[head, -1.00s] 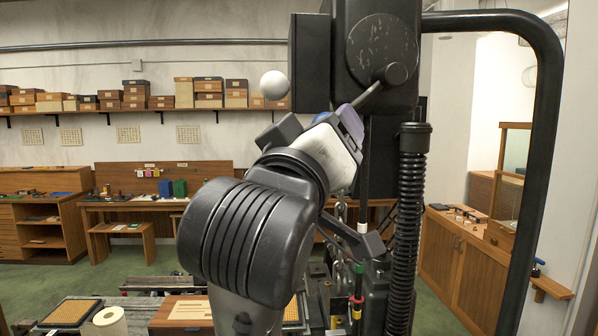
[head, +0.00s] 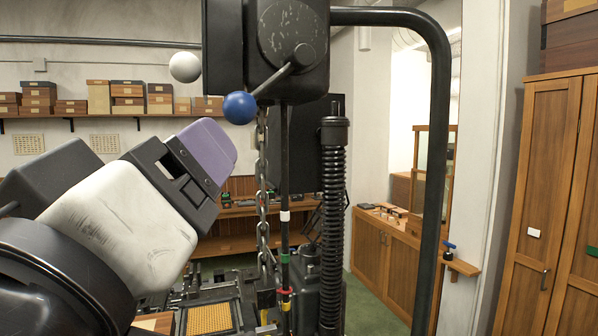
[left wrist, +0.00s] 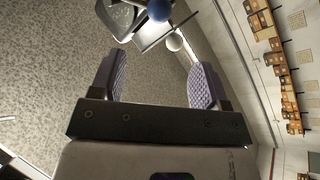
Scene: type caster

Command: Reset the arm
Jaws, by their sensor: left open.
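My left gripper (head: 212,150) comes in from the left in the head view, its purple finger side pointing up and to the right. In the left wrist view, its two purple fingers (left wrist: 158,82) stand wide apart with nothing between them. A lever with a blue ball knob (head: 240,107) slants down-left from the black machine head (head: 290,45), just beyond the fingertips in the picture. The blue knob (left wrist: 158,10) also shows ahead of the fingers in the left wrist view. A white ball (head: 185,67) is left of the machine head. My right gripper is out of view.
A thick black curved pipe (head: 437,130) and a ribbed black column (head: 333,200) stand right of the lever. A chain (head: 262,190) hangs below it. A tray with an orange grid (head: 209,318) lies below. Wooden cabinets (head: 545,200) stand at the far right.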

